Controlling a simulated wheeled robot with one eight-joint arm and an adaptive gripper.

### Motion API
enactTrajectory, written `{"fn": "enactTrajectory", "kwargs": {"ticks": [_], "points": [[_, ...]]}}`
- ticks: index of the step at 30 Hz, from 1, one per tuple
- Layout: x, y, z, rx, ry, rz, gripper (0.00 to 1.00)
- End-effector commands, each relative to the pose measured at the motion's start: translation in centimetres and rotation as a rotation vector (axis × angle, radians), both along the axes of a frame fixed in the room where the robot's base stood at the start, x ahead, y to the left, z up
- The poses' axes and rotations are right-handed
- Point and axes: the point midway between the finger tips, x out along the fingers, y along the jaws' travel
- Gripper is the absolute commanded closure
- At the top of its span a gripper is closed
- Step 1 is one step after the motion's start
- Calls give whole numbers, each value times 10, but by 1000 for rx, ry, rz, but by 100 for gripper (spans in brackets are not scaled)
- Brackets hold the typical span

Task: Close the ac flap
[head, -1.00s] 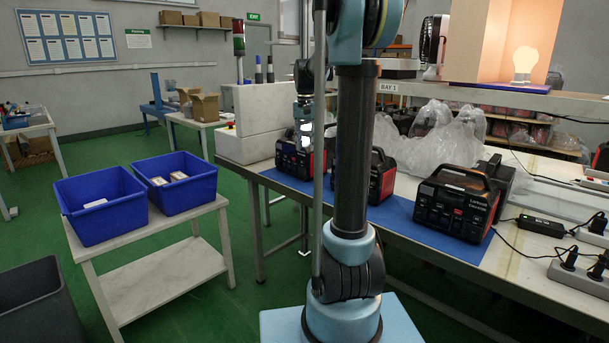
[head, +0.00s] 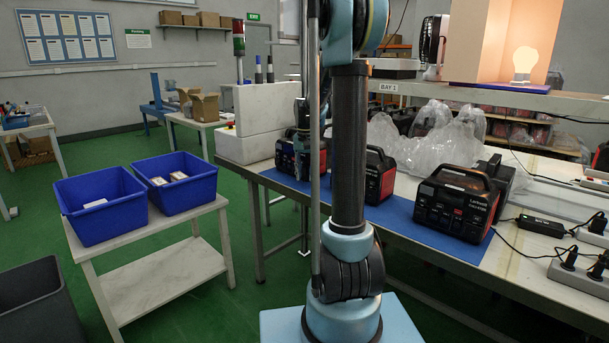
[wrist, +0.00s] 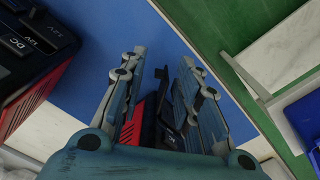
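Three black-and-red power stations stand on the blue mat of the workbench: a left one (head: 286,160), a middle one (head: 379,177) and a right one (head: 452,203). My gripper (head: 302,168) hangs at the left one, partly hidden by my arm in the head view. In the wrist view my gripper (wrist: 162,78) has its two fingers apart. Between and below them show a red vented side (wrist: 133,122) and a dark part that sticks out (wrist: 178,100). I cannot tell for sure that this part is the ac flap.
The blue mat (wrist: 105,25) is bare beyond the fingertips, up to the bench edge. Two blue bins (head: 100,205) stand on a side table (head: 160,275) at the left. Plastic bags (head: 440,135) lie behind the stations.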

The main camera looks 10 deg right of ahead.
Motion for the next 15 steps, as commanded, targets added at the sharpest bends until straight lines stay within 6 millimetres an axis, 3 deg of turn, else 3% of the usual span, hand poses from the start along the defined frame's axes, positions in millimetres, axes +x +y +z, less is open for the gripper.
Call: {"fn": "enactTrajectory", "kwargs": {"ticks": [6, 10, 15], "points": [[0, 0, 0, 0, 0, 0, 72], [0, 0, 0, 0, 0, 0, 100], [0, 0, 0, 0, 0, 0, 100]]}}
